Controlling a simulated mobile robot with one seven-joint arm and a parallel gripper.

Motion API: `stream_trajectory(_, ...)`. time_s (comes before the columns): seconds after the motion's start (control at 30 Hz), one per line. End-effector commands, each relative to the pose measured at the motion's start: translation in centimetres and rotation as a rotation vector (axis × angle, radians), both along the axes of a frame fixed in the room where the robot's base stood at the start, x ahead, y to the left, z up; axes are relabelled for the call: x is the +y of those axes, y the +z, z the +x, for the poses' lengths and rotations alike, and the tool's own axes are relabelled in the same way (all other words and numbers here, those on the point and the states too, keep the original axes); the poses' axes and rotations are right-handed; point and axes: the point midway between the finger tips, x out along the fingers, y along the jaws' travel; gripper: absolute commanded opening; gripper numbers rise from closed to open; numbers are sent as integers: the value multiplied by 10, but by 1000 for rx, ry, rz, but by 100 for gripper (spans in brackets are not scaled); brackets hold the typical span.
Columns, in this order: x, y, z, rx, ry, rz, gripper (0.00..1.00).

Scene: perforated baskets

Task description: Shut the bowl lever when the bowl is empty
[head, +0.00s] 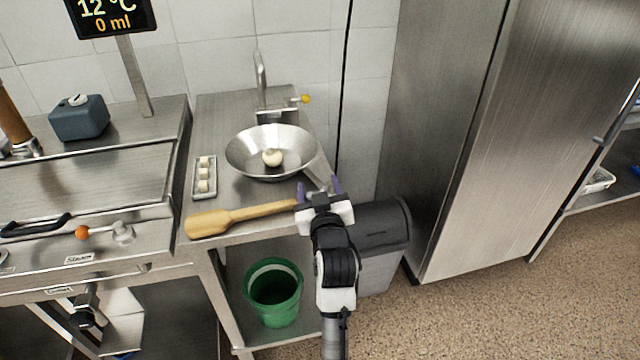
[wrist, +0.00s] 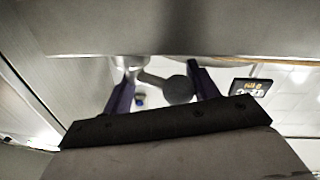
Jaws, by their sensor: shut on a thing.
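A wide steel bowl (head: 240,152) stands on the steel counter in the head view. A pale round item (head: 272,157) lies inside it, so the bowl is not empty. A grey flat handle (head: 317,170) runs from the bowl's right side down to my gripper (head: 320,190). The purple fingers appear shut on this handle. In the wrist view my gripper (wrist: 162,90) shows its two purple fingers spread around a grey part, which is hard to make out. A small lever with a yellow knob (head: 305,99) sits behind the bowl by the tap. I cannot tell whether it is the bowl lever.
A wooden paddle (head: 220,222) lies at the counter's front edge. A small tray (head: 199,190) with several pale pieces sits left of the bowl. A green bucket (head: 273,310) is below. A grey bin (head: 385,235) stands right.

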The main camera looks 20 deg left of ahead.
Motion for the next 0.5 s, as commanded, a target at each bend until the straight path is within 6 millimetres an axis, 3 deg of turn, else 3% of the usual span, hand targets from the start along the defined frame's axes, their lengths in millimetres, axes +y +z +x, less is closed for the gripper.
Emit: stream_trajectory(0.5,11,-3,5,4,-253,1,32)
